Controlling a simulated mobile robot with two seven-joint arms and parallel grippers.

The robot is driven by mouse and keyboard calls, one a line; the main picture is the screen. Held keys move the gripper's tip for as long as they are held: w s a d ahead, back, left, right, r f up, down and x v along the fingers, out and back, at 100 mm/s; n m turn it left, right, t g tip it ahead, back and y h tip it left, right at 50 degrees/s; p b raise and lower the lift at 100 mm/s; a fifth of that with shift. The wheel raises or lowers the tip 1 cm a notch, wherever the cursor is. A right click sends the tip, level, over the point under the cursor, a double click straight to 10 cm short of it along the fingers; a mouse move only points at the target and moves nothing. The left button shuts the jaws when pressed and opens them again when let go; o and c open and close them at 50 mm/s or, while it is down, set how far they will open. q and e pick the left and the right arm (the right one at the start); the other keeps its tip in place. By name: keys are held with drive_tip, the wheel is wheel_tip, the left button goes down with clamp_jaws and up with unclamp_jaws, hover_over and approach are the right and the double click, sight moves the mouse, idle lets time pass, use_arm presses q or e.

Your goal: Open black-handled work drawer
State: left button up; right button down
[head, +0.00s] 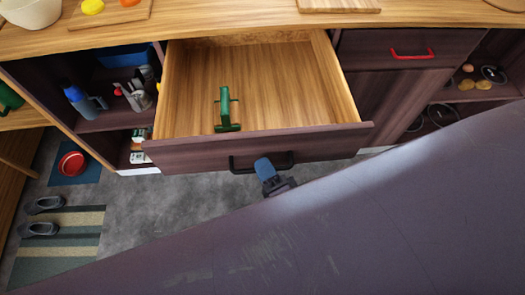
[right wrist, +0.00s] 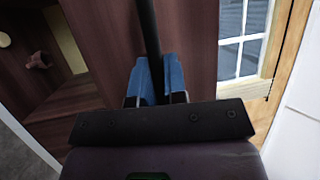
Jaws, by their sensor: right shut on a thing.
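The work drawer (head: 300,148) has a dark brown front and a pale wooden inside, and it stands pulled well out below the worktop in the head view. My right gripper (head: 264,166), with blue fingers, is at the handle. In the right wrist view its fingers (right wrist: 154,80) are closed on the bar. My left gripper is in neither view.
A red-handled drawer (head: 410,54) is shut at the right. Open shelves at the left hold a blue bottle (head: 80,98) and other items. Shoes (head: 42,228) lie on a striped mat (head: 60,250) on the grey floor. My own large dark body part covers the lower right.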

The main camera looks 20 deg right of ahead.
drive_tip(key=shift+s+a, duration=0.1)
drive_tip(key=shift+s, duration=0.15)
drive_tip(key=c, duration=1.2)
unclamp_jaws()
drive_tip(key=v, duration=1)
drive_tip(key=shift+s+b, duration=0.35)
